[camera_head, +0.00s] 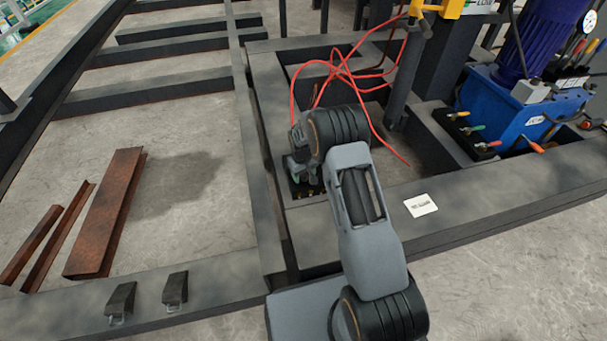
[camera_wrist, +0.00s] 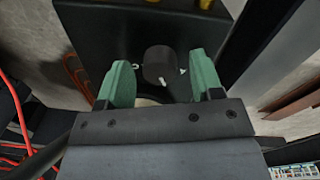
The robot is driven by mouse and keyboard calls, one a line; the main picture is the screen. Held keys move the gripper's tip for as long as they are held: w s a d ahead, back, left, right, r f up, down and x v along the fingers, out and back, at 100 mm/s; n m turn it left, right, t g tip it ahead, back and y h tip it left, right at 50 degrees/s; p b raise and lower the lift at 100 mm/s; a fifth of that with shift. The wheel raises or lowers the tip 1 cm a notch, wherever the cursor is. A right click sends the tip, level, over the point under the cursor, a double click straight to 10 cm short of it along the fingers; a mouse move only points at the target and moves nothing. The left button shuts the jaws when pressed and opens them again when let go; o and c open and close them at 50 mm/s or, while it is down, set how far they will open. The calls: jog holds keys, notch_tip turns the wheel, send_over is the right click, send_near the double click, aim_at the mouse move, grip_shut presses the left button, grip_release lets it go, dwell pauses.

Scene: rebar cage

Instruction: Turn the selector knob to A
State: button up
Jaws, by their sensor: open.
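My gripper (camera_wrist: 160,82) has green fingers, one on each side of the knob, with a gap on both sides. The fingers are open and do not appear to touch the knob. In the head view my gripper (camera_head: 302,172) is low over the frame, and my arm hides the knob. I cannot read any position letters on the panel.
Red hoses (camera_head: 345,75) loop just behind my gripper. A blue pump unit (camera_head: 520,105) with coloured levers stands at the right. Dark steel beams (camera_head: 470,200) surround the arm. Rusty steel sections (camera_head: 110,210) lie on the floor at the left.

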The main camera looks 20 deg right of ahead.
aim_at(303, 176)
jog(key=shift+c, duration=0.4)
jog(key=c, duration=0.8)
jog(key=shift+r+n+p, duration=0.2)
jog(key=shift+n+p, duration=0.3)
jog(key=shift+n, duration=0.2)
jog(key=shift+c, duration=0.2)
jog(key=shift+f+n+p, duration=0.15)
jog(key=shift+n+p, duration=0.25)
jog(key=shift+n, duration=1)
jog(key=o, duration=0.9)
jog(key=r+p, duration=0.1)
jog(key=r, duration=0.3)
jog(key=r+p, duration=0.2)
jog(key=r, duration=0.3)
jog(key=r+p, duration=0.1)
jog(key=r, duration=0.3)
jog(key=shift+s+a+r+p, duration=0.25)
jog(key=shift+r+p, duration=0.05)
jog(key=shift+r, duration=0.1)
